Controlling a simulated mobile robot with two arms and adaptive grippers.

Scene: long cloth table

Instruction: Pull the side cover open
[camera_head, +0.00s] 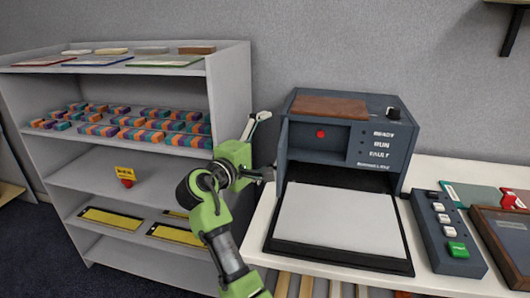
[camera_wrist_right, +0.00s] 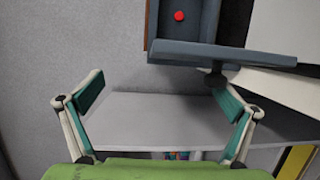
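The dark blue-grey machine (camera_head: 375,142) stands on the white table, with a red dot on its front. A narrow blue-grey panel (camera_head: 283,146) at its left side looks like the side cover, seen nearly edge-on. In the right wrist view a blue-grey panel (camera_wrist_right: 225,53) crosses the top, with a small dark knob (camera_wrist_right: 215,77) below it. My right gripper (camera_head: 262,145) is just left of the machine, its fingers spread. In the wrist view the gripper (camera_wrist_right: 160,88) is open; the right fingertip is at the knob, contact unclear. My left gripper is out of view.
A grey shelf unit (camera_head: 150,165) with colourful blocks stands close on the left. A white sheet on a black tray (camera_head: 340,258) extends in front of the machine. A button box (camera_head: 447,232) stands to the right. A narrow gap lies between shelf and machine.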

